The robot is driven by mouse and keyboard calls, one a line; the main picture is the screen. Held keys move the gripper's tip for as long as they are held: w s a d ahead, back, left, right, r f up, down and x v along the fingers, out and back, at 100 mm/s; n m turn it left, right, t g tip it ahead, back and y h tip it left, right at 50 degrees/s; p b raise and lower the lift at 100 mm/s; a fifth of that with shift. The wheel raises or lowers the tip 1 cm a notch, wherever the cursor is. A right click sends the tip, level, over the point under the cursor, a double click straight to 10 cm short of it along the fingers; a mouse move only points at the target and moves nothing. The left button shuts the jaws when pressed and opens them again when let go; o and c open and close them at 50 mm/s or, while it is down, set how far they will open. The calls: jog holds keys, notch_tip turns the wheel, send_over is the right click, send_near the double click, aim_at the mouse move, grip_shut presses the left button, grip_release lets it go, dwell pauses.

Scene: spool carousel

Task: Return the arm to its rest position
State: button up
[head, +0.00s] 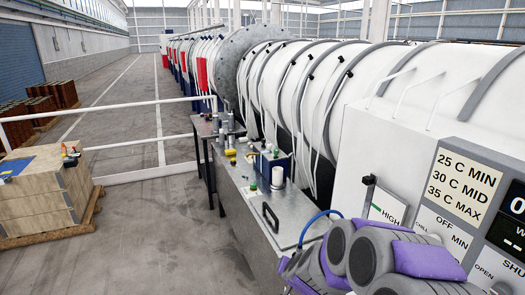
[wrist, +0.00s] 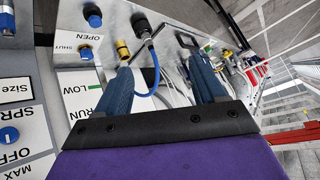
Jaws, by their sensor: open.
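My gripper (wrist: 162,76) shows in the wrist view with its two dark blue fingers apart and nothing between them. In the head view my purple and grey arm (head: 420,260) is bent at the lower right, close to the labelled panel. My gripper's fingers are not clearly visible there.
A control panel (head: 465,185) with temperature labels stands at the right, before a long white ribbed cylinder (head: 290,75). A metal bench (head: 240,190) holds bottles and small parts. A wooden crate (head: 40,195) is at the left. The floor between (head: 150,235) is clear.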

jog(key=s+a+r+n+g+y+b, duration=0.2)
jog(key=s, duration=0.6)
jog(key=s+a+r+n+g+y+b, duration=0.1)
jog(key=s+a+r+n+g, duration=0.15)
jog(key=s, duration=0.55)
jog(key=s+d+g+h+b, duration=0.1)
jog(key=s+d+g+b, duration=0.1)
jog(key=s, duration=1.1)
jog(key=s+d+g+h+b, duration=0.2)
jog(key=s+d+g, duration=0.2)
jog(key=s, duration=0.9)
jog(key=d, duration=0.3)
jog(key=shift+s+d+f, duration=0.2)
jog(key=shift+s+f, duration=0.05)
jog(key=shift+f, duration=0.05)
